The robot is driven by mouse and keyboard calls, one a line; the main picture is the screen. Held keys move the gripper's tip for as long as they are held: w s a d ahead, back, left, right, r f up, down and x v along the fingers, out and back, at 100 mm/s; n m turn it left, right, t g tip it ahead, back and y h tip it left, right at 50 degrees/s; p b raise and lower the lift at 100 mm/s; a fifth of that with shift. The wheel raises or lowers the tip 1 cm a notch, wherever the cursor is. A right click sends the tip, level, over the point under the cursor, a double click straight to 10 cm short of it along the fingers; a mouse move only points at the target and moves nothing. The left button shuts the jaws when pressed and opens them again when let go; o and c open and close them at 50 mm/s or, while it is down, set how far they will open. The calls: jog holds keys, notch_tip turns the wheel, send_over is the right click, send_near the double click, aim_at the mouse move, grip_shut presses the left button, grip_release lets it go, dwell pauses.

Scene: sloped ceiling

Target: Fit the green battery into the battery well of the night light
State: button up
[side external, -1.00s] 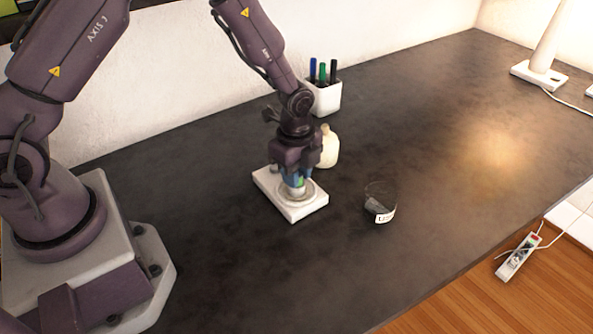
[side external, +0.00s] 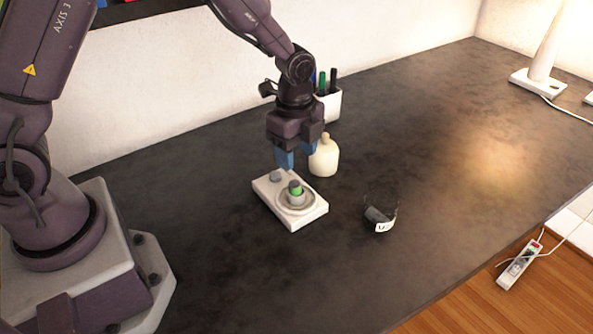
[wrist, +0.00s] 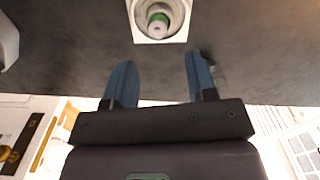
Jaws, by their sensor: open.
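The night light (side external: 303,215) is a flat white block on the dark table, with a round well and a grey knob (side external: 276,176) on top. The green battery (side external: 296,188) stands upright in the round well, its green band and grey end showing above the rim. It also shows in the wrist view (wrist: 158,24), inside the ring of the night light (wrist: 141,36). My gripper (side external: 299,164) is open and empty, with blue fingers, above and behind the night light, apart from the battery. In the wrist view its fingers (wrist: 160,75) are spread with nothing between them.
A cream bottle (side external: 323,158) stands close behind the night light, beside my gripper. A white pen cup (side external: 328,105) is at the wall. A clear, labelled glass container (side external: 380,214) lies to the right. The right of the table is mostly clear up to the lamp (side external: 543,60).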

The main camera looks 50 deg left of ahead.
jog(key=s+a+r+n+t, duration=0.1)
jog(key=s+r+n, duration=0.35)
jog(key=r, duration=0.45)
jog(key=s+a+r+n+t, duration=0.15)
jog(key=s+r+n, duration=0.3)
jog(key=r, duration=0.45)
jog(key=s+r+n+t, duration=0.3)
jog(key=s+n, duration=0.4)
jog(key=s, duration=0.4)
jog(key=shift+r, duration=0.2)
